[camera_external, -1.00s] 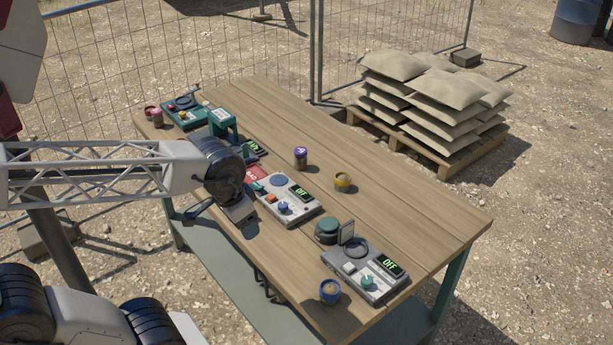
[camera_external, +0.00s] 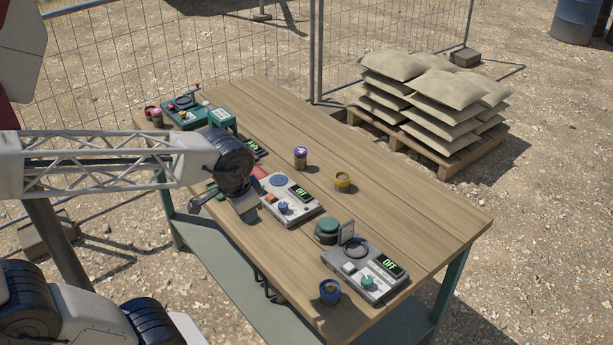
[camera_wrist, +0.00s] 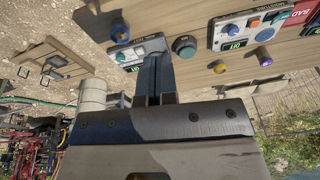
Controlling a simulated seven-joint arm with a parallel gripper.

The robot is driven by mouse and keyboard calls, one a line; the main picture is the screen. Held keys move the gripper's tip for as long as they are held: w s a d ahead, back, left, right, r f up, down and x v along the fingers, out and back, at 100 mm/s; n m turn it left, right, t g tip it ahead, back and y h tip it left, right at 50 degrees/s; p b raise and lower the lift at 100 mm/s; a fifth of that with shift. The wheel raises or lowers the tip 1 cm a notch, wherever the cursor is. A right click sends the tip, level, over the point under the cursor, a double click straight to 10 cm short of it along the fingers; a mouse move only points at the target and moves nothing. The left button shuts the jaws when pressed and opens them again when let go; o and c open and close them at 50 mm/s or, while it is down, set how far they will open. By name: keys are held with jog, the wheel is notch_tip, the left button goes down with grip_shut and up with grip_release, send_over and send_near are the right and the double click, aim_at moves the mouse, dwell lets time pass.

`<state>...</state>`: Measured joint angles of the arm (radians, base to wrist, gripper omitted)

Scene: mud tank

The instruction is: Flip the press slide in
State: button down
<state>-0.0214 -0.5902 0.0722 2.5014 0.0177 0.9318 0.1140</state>
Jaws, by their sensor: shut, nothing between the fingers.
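The teal press (camera_external: 222,118) stands toward the far left part of the table in the external view. The arm covers its lower part, so I cannot make out its slide. A small green piece (camera_external: 213,187) shows beside my wrist near the table's front edge; I cannot tell what it belongs to. The press is not visible in that view.
A grey panel with a blue disc (camera_external: 297,205) and a second panel with a raised lid (camera_external: 380,265) stand to the right. A teal button (camera_external: 327,227), purple jar (camera_external: 301,157), yellow jar (camera_external: 342,181) and blue jar (camera_external: 329,291) stand on the table (camera_external: 420,215).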

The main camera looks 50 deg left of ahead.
jog(key=w+a+f+m+g+y, duration=0.3)
jog(key=w+a+m, duration=0.9)
jog(key=w+a, duration=1.4)
jog(key=w+a+f+m, duration=0.1)
jog(key=a+f+m, duration=0.1)
jog(key=a, duration=0.5)
jog(key=w+a+f+m+y, duration=0.1)
jog(key=w+a+f+m, duration=0.1)
jog(key=a+f, duration=0.2)
jog(key=shift+w+a+f+m, duration=0.15)
jog(key=shift+a+m, duration=0.25)
jog(key=shift+a, duration=1.4)
jog(key=shift+f, duration=0.1)
send_over(246, 152)
jog(key=d, duration=0.2)
jog(key=shift+w+f, duration=0.1)
jog(key=shift+f, duration=4.5)
